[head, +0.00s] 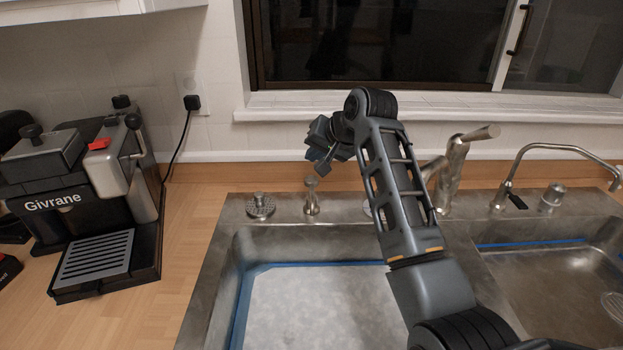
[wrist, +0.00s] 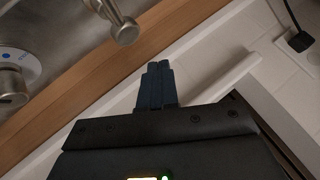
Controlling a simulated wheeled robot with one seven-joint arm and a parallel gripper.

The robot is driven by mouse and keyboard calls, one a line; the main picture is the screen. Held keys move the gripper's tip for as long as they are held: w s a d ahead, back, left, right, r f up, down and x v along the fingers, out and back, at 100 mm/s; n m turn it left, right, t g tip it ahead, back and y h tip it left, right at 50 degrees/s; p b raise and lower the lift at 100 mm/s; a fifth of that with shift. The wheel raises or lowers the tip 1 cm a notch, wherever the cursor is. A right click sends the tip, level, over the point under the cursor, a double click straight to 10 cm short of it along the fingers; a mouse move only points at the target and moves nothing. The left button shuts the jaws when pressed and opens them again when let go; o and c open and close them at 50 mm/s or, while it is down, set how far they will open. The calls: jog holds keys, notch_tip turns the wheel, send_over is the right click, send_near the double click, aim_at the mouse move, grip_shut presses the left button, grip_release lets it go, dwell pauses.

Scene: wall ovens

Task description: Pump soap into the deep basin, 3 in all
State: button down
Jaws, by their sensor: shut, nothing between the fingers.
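The soap pump (head: 312,196) is a small metal dispenser with a short spout, upright on the sink's back ledge. Its metal head also shows at the top of the wrist view (wrist: 124,30). My gripper (head: 322,168) is shut and empty, just above and slightly right of the pump head in the head view. In the wrist view its closed dark fingers (wrist: 158,84) are apart from the pump head. The large left basin (head: 320,305) lies in front of the pump, its right side hidden by my arm. The right basin (head: 555,285) is partly cut off.
A round metal fitting (head: 260,206) is left of the pump. The main faucet (head: 455,165) and a slim curved tap (head: 545,150) stand to the right. A coffee machine (head: 85,190) occupies the left counter. The window sill (head: 420,106) runs behind.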

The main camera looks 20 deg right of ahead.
jog(key=shift+r, duration=1)
